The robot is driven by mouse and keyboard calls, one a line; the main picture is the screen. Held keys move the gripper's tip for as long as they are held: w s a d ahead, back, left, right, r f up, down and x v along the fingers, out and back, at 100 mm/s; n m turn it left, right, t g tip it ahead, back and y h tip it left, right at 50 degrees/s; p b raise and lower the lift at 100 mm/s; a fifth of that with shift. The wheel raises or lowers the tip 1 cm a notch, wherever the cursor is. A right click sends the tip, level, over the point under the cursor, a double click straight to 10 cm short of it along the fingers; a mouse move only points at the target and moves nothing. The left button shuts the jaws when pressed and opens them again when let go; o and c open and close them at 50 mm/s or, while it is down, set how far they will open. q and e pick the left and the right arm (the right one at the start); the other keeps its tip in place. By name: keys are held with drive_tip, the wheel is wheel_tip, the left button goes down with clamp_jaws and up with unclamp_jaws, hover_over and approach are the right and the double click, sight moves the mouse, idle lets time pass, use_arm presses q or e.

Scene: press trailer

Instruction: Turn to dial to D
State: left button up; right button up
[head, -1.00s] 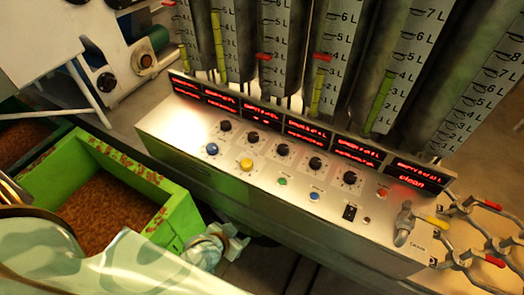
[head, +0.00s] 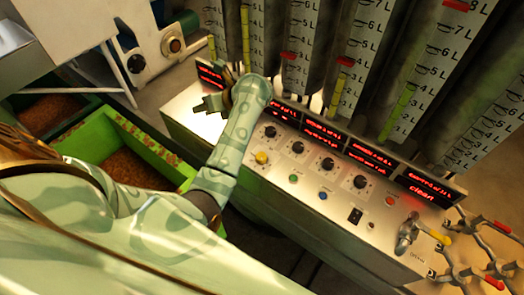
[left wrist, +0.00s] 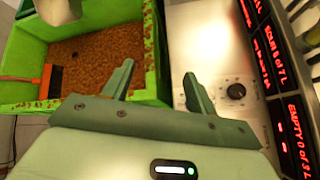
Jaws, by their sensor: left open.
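Several black dials sit in a row on the metal control panel (head: 245,178): the first visible dial (head: 270,132), a second dial (head: 298,148), a third dial (head: 328,164) and a fourth dial (head: 361,182). My left arm hides the panel's left part. My left gripper (head: 208,104) is above the panel's left end. In the left wrist view its jaws (left wrist: 158,78) are open and empty, over the edge between a green bin and the panel. One black dial (left wrist: 236,91) is right of the right finger, apart from it. Dial markings are too small to read. My right gripper is out of view.
Red displays (head: 372,156) and upright measuring cylinders (head: 355,60) stand behind the dials. A yellow button (head: 261,157) and small coloured buttons lie in front. A tap (head: 407,232) is at the right end. The green bin (left wrist: 100,30) of brown grains stands left of the panel.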

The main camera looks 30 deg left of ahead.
use_arm(q)
drive_tip(key=w+d+f+n+h, duration=0.1)
drive_tip(key=d+n+h, duration=0.1)
drive_tip(key=d+h, duration=0.25)
drive_tip(key=n+h, duration=0.2)
drive_tip(key=h, duration=0.4)
hover_over(261, 156)
wheel_tip(261, 156, down, 14)
drive_tip(key=b, duration=0.7)
drive_tip(key=shift+f, duration=0.25)
drive_tip(key=shift+w+f, duration=0.1)
drive_tip(key=shift+f, duration=0.6)
drive_tip(key=c, duration=1)
